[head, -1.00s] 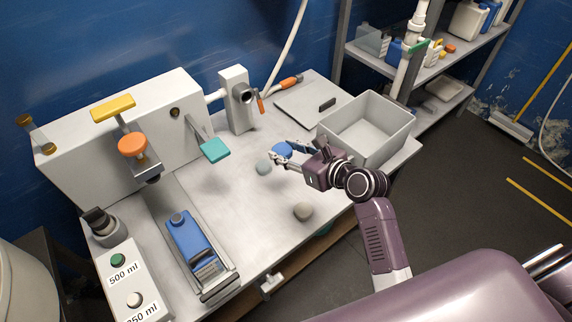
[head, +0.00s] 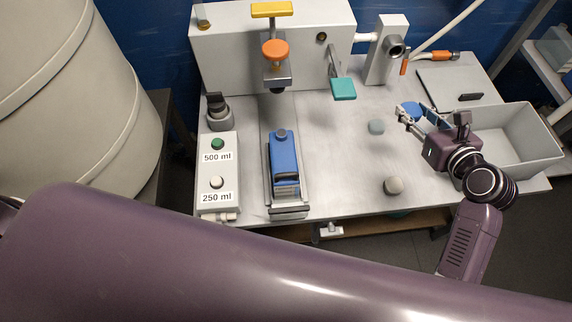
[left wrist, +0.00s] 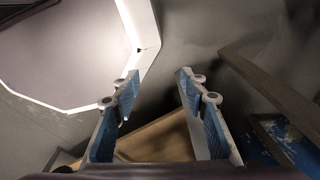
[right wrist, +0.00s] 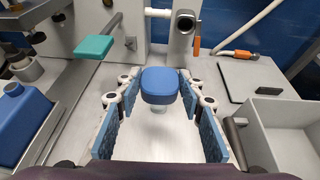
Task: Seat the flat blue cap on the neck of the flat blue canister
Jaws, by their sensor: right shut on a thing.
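The flat blue canister (head: 286,153) stands in a grey tray on the bench in the head view, its neck (head: 282,133) bare and facing up. Part of it shows at the left of the right wrist view (right wrist: 22,118). My right gripper (head: 418,114) is shut on the flat blue cap (right wrist: 160,84), which sits between its fingertips over the bench, well right of the canister. The cap also shows in the head view (head: 412,109), partly hidden by the fingers. My left gripper (left wrist: 158,88) is open and empty in the left wrist view; the head view does not show it.
An orange knob (head: 275,52) overhangs behind the canister. A button box (head: 218,200) stands left, a grey bin (head: 535,128) right. My arm crosses the head view's bottom.

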